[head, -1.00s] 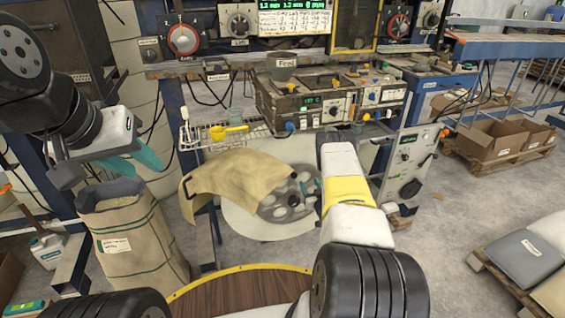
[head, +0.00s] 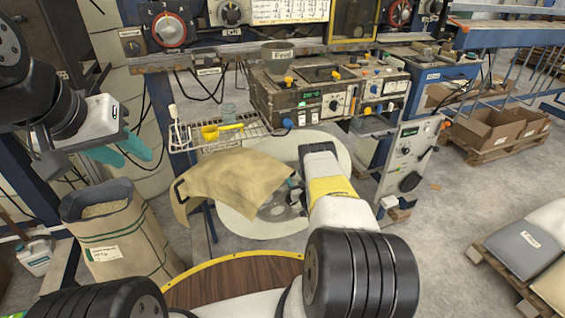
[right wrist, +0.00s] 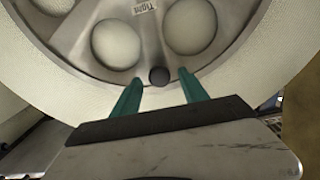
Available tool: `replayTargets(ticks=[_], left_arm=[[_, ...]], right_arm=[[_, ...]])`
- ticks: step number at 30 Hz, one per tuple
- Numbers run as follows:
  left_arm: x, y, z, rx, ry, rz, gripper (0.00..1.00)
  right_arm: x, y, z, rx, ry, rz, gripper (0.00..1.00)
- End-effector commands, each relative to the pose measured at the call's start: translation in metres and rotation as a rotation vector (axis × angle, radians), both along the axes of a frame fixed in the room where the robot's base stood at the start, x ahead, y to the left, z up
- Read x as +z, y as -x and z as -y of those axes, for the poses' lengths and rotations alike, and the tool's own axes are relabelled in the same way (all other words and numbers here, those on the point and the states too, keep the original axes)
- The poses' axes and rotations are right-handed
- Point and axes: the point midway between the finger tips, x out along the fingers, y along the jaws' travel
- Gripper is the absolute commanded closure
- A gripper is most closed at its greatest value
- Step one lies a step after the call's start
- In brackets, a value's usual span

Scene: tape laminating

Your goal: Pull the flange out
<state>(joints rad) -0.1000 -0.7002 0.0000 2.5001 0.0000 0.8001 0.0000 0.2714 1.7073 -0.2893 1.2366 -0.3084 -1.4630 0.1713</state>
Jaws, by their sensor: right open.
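The flange (head: 274,208) is a grey metal disc with round holes on the face of a large white roll (head: 235,222). My right arm and a tan sheet hide part of it in the head view. In the right wrist view, the flange (right wrist: 75,35) fills the top and has a dark round knob (right wrist: 159,77) near its lower edge. My right gripper (right wrist: 159,79) is open, with one teal fingertip on each side of the knob; I cannot tell whether they touch it. My left gripper (head: 122,151) is open and empty above a sack at the left.
The tan sheet (head: 235,185) hangs beside the flange. A wire shelf with a yellow scoop (head: 221,130) and a control box (head: 315,95) stand above the roll. An open sack (head: 118,230) stands at left. A round wooden table (head: 230,280) is in front.

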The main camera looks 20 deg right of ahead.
Motion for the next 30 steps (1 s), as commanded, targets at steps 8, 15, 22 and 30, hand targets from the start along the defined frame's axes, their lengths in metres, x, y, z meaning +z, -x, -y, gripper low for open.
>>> replayTargets(ticks=[8, 15, 22, 30], left_arm=[[0.0, 0.0, 0.0, 0.0, 0.0, 0.0, 0.64], [0.0, 0.0, 0.0, 0.0, 0.0, 0.0, 0.64], [0.0, 0.0, 0.0, 0.0, 0.0, 0.0, 0.64], [0.0, 0.0, 0.0, 0.0, 0.0, 0.0, 0.64]], right_arm=[[0.0001, -0.0044, -0.0002, -0.001, 0.0, 0.0, 0.48], [0.0001, -0.0042, -0.0002, -0.001, 0.0, 0.0, 0.86], [0.0001, -0.0041, -0.0002, 0.0, 0.0, 0.0, 1.0], [0.0, -0.004, -0.0002, 0.0, 0.0, 0.0, 1.0]])
